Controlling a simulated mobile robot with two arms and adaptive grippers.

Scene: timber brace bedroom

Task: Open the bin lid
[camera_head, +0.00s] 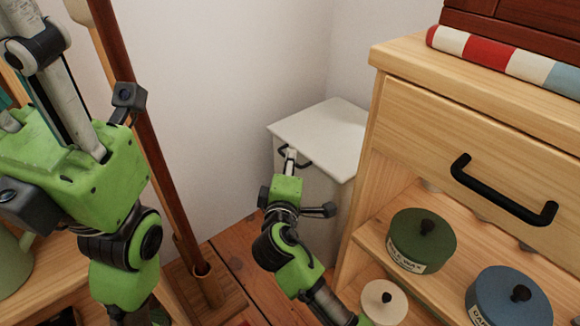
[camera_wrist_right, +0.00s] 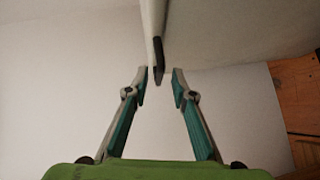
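The white bin (camera_head: 310,200) stands in the corner, with its flat white lid (camera_head: 322,134) shut as far as I can see. A black handle (camera_head: 306,165) sits on the lid's front edge. My right gripper (camera_head: 289,156) reaches this handle from the front. In the right wrist view, its two fingers (camera_wrist_right: 162,76) are apart on either side of the dark handle (camera_wrist_right: 158,58), with a gap visible beside it. My left gripper (camera_head: 22,42) is raised at the upper left, far from the bin. Its fingers are partly cut off by the frame edge, so its opening is unclear.
A wooden cabinet (camera_head: 408,107) with a black-handled drawer stands close to the bin's right. Green (camera_head: 420,250) and blue (camera_head: 505,305) canisters and a cream one (camera_head: 384,302) sit on its shelves. A brown post (camera_head: 160,150) stands left. Walls close the corner behind.

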